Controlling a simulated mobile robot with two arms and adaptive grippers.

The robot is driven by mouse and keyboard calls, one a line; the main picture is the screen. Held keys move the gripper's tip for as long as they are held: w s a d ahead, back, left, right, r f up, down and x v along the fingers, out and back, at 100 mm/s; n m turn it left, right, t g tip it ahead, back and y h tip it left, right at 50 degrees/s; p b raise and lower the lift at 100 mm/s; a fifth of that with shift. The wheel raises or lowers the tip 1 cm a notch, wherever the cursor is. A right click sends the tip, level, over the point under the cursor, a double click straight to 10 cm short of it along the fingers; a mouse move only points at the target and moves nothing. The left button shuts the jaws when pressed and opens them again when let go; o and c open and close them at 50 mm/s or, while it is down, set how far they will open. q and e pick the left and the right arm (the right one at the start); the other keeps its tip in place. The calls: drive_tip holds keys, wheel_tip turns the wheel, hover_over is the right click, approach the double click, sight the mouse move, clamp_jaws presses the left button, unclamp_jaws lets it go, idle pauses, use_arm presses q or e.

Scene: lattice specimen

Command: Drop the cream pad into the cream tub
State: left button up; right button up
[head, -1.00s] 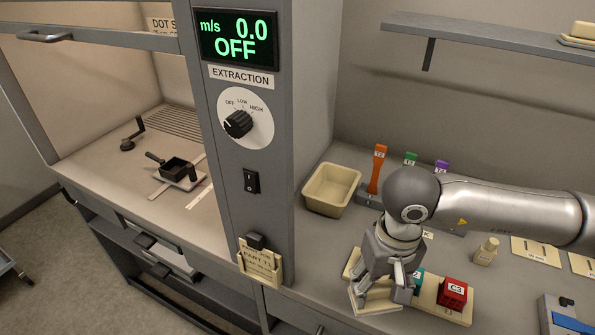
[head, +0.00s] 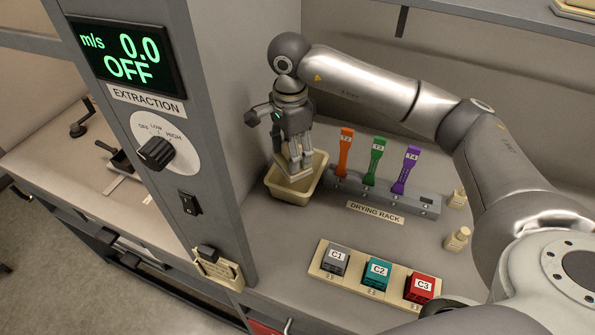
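The cream tub (head: 287,195) is an open rectangular container on the bench, beside the grey extraction column. My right gripper (head: 294,166) points down over it from above. Its fingers are shut on the cream pad (head: 291,171), a small pale slab held tilted at the tub's mouth. The pad's lower part overlaps the tub in the picture, and I cannot tell whether it touches the tub. The fingers hide part of the pad. My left gripper is not in view.
Right of the tub stands the drying rack (head: 386,194) with orange, green and purple tools. A cream tray (head: 322,273) with blocks C1, C2 and C3 lies in front. Small cream bottles (head: 457,238) stand at right. The grey column (head: 213,150) rises close on the left.

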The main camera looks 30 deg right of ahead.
drive_tip(key=w+d+m+p, duration=0.4)
drive_tip(key=w+d+m, duration=0.2)
drive_tip(key=m, duration=1)
wheel_tip(320, 180, down, 6)
drive_tip(key=b, duration=0.3)
drive_tip(key=shift+w+d+f+m+b, duration=0.15)
drive_tip(key=shift+d+m+b, duration=0.15)
drive_tip(key=shift+b, duration=0.1)
drive_tip(key=o, duration=1.1)
wheel_tip(320, 180, up, 12)
drive_tip(key=shift+r, duration=0.1)
